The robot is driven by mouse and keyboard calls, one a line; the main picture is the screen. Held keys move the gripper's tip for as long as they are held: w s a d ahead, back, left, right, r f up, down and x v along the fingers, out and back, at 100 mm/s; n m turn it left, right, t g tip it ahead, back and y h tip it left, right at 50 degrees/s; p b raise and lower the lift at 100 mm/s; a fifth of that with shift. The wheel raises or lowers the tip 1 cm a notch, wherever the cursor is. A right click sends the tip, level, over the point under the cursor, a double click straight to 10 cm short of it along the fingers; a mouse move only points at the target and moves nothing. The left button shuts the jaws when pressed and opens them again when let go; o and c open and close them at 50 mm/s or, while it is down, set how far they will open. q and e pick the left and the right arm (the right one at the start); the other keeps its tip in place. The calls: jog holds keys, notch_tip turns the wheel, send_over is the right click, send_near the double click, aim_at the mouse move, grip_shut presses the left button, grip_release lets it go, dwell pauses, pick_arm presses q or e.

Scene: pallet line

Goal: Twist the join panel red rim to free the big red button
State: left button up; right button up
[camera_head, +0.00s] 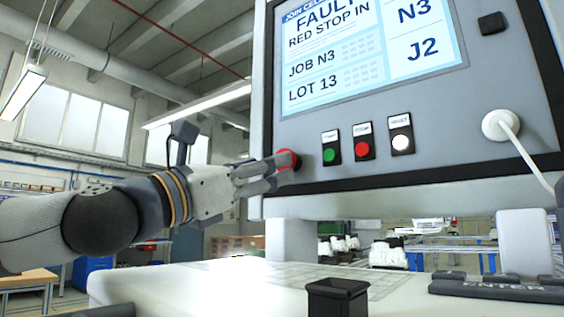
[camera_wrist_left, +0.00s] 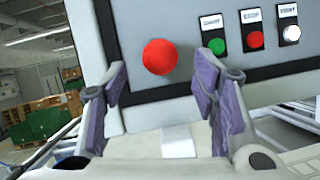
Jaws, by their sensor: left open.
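The big red button (camera_head: 287,160) sits on the lower left of the grey join panel (camera_head: 300,125). In the head view my left gripper (camera_head: 283,172) partly covers it from the left and below. In the left wrist view the red button (camera_wrist_left: 159,57) is whole and round, beyond and above the gap between the fingers. My left gripper (camera_wrist_left: 170,85) is open, with a purple-padded finger on each side and nothing between them. I cannot tell from the head view whether a finger touches the button. My right gripper is in neither view.
A small green button (camera_head: 331,152), a small red button (camera_head: 364,149) and a white button (camera_head: 401,143) sit right of the big one. The screen (camera_head: 370,50) reads "FAULT, RED STOP IN". A white cable (camera_head: 525,155) hangs at right.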

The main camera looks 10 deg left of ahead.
pick_arm(q)
jog(key=x, duration=0.4)
jog(key=shift+w+d+r, duration=0.15)
jog(key=shift+w, duration=0.05)
jog(key=c, duration=1.2)
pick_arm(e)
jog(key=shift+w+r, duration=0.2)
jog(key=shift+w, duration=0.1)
pick_arm(q)
jog(key=shift+m, duration=0.3)
jog(key=m+g+h, duration=0.1)
jog(key=m, duration=0.1)
jog(key=m+g+h, duration=0.1)
jog(key=m, duration=0.1)
jog(key=shift+r+m+p, duration=0.15)
jog(key=shift+m+p, duration=0.15)
jog(key=shift+p, duration=0.1)
jog(key=m+g, duration=0.1)
jog(key=m, duration=0.2)
jog(key=shift+s+h+p, duration=0.1)
jog(key=shift+h+p, duration=0.2)
jog(key=shift+p, duration=0.05)
jog(key=shift+m, duration=0.6)
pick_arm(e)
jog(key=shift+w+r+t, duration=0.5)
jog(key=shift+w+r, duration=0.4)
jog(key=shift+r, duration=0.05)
pick_arm(q)
jog(key=shift+g, duration=0.4)
